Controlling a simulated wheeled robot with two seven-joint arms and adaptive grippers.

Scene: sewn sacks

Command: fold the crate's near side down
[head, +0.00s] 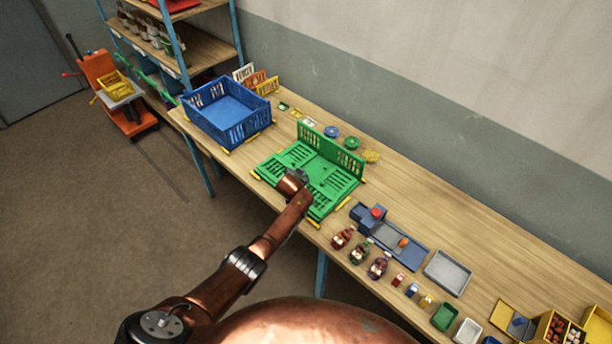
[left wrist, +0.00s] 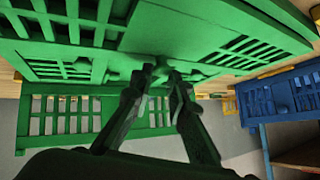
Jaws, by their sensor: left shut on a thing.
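The green crate (head: 352,193) stands on the bench. Its far side (head: 331,152) is upright, and the other visible panels lie flat or nearly flat. The left wrist view appears upside down, with the flat green panels (left wrist: 180,28) across the top and the upright slatted far side (left wrist: 60,117) below them. My left gripper (head: 297,177) is over the crate's near half. In the left wrist view my left gripper (left wrist: 162,72) is shut on a small green part at a panel's edge, seemingly the near side's tab; the fingers partly hide it. My right gripper is not in view.
A blue crate (head: 212,136) with upright walls stands left of the green one. Small lids (head: 351,142) lie behind it. Several bottles (head: 361,249), a blue fixture (head: 410,250) and a grey tray (head: 447,272) are to the right. Yellow markers (head: 311,221) edge the crate's spot.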

